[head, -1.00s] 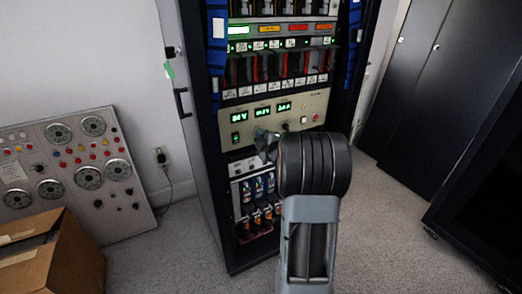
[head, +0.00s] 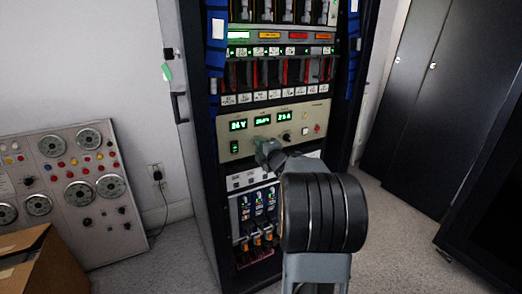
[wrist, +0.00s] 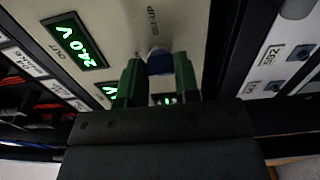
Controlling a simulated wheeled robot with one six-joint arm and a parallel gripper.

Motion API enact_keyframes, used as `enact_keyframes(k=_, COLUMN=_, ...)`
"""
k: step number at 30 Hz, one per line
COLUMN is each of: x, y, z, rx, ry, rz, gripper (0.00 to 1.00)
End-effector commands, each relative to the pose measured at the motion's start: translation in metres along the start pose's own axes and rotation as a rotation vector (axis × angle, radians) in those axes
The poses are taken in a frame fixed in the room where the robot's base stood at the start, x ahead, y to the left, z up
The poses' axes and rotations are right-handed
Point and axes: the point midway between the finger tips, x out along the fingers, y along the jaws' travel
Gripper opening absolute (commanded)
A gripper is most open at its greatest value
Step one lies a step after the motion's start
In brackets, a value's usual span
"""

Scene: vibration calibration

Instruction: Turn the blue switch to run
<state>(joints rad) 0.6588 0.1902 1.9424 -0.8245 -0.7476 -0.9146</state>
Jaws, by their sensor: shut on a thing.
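The blue switch (wrist: 160,62) is a dark blue knob on a beige panel. In the wrist view it sits between the two green fingers of my gripper (wrist: 158,76), which is shut on it. In the head view my gripper (head: 265,148) is at the lower edge of the beige panel (head: 290,117) in the black rack, and it hides the switch there. The switch's pointer and the full lettering beside it cannot be made out. A green display (wrist: 75,38) near the switch reads 24.0 V.
Other knobs and a red button (head: 317,128) are on the beige panel to the right of my gripper. Rows of modules sit above and below. A sloped control panel (head: 70,215) and a cardboard box (head: 40,265) stand at left; dark cabinets (head: 415,90) stand at right.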

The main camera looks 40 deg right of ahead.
Motion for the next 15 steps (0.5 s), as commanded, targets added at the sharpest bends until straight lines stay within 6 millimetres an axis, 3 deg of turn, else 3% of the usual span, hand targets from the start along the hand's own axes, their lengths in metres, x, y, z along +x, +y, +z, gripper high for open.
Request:
enact_keyframes(k=9, x=0.0002, y=0.0, z=-0.0004, rx=-0.003, ry=0.001, rz=0.0, gripper=0.06)
enact_keyframes(k=10, x=0.0002, y=0.0, z=-0.0004, rx=-0.003, ry=0.001, rz=0.0, gripper=0.33)
enact_keyframes(k=15, x=0.0001, y=0.0, z=0.0, rx=-0.002, ry=0.001, rz=0.0, gripper=0.49)
